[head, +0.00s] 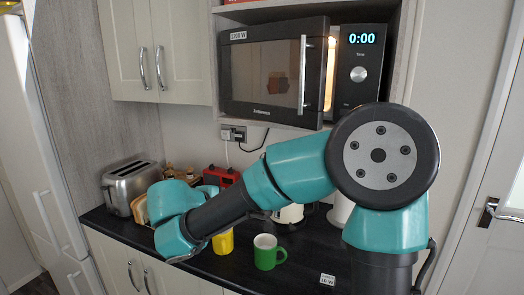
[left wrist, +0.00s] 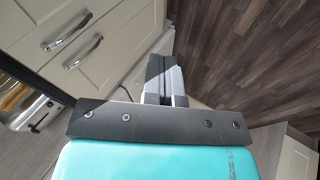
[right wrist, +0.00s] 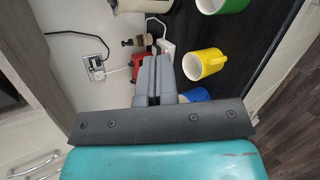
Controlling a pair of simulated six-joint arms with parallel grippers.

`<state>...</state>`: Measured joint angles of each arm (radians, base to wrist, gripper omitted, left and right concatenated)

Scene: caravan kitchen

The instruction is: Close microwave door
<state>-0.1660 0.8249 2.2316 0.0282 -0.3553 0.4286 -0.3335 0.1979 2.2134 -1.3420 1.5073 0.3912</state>
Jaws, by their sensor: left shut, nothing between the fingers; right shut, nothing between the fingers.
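The microwave (head: 340,120) sits in an upper shelf in the head view. Its dark door (head: 265,78), with a vertical silver handle (head: 303,75), stands slightly ajar; warm light shows in the gap beside the control panel (head: 360,65). My right arm crosses the head view below the microwave, and its fingertips cannot be made out there. In the right wrist view my right gripper (right wrist: 153,80) is shut and empty, over the counter side. My left gripper (left wrist: 163,78) is shut and empty in the left wrist view, near cabinet fronts. The microwave is in neither wrist view.
The counter (head: 300,265) holds a toaster (head: 131,183), a red item (head: 221,175), a green mug (head: 268,252) and a yellow mug (head: 223,242), close to my right arm. A wall socket (head: 232,134) with a cord is under the microwave. Cabinets (head: 148,40) hang left.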

